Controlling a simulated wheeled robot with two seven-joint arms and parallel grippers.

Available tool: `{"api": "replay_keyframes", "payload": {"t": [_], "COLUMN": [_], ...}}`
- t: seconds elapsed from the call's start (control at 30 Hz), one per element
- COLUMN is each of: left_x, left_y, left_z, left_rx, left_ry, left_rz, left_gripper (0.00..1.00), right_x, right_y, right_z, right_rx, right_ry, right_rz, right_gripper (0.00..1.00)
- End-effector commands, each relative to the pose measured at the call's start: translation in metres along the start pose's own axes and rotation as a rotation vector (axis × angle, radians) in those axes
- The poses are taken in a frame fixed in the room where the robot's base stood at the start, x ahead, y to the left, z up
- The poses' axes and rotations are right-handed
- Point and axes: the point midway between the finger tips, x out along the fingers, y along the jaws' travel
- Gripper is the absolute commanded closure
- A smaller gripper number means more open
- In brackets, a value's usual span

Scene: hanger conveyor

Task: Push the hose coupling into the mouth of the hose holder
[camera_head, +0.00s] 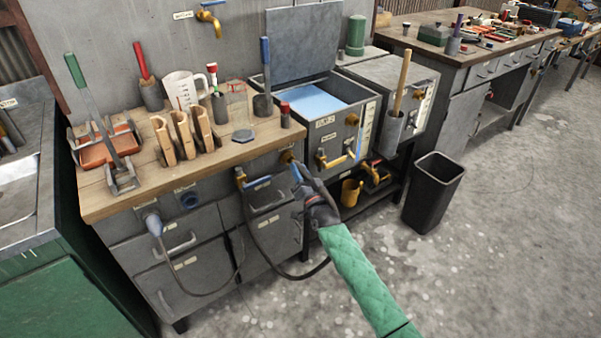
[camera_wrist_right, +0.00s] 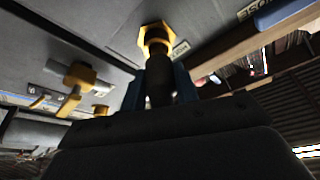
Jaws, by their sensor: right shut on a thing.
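My right gripper (camera_head: 299,177) reaches up to the front of the wooden-topped bench, its green-sleeved arm coming from the lower right. In the right wrist view its blue-edged fingers (camera_wrist_right: 160,88) are shut on the hose coupling (camera_wrist_right: 160,84), a dark cylinder. The hose holder (camera_wrist_right: 154,38) is a brass hexagonal fitting on the grey bench front, straight beyond the coupling's end. In the head view the holder (camera_head: 287,156) is small and partly hidden by the gripper. I cannot tell whether the coupling's tip touches or enters the mouth. My left gripper is not in view.
A water tank (camera_head: 340,135) with brass taps stands to the right. A black bin (camera_head: 433,195) stands on the floor. Wooden clips (camera_head: 181,135) and a jug (camera_head: 184,92) are on the bench.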

Motion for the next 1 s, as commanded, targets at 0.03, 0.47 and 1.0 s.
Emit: {"api": "replay_keyframes", "payload": {"t": [0.03, 0.47, 1.0], "left_x": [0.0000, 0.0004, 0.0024], "left_y": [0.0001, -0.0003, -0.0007], "left_z": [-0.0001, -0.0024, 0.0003], "left_rx": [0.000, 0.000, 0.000], "left_ry": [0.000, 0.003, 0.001], "left_rz": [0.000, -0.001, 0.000], "left_gripper": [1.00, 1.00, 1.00], "right_x": [0.0002, 0.0014, 0.0076], "right_y": [-0.0002, -0.0001, 0.0000], "right_z": [-0.0004, 0.0001, 0.0024], "right_rx": [0.000, 0.000, 0.000], "right_ry": [0.001, 0.001, 0.001], "right_rz": [0.000, 0.000, 0.000], "right_gripper": [0.93, 0.93, 0.93]}}
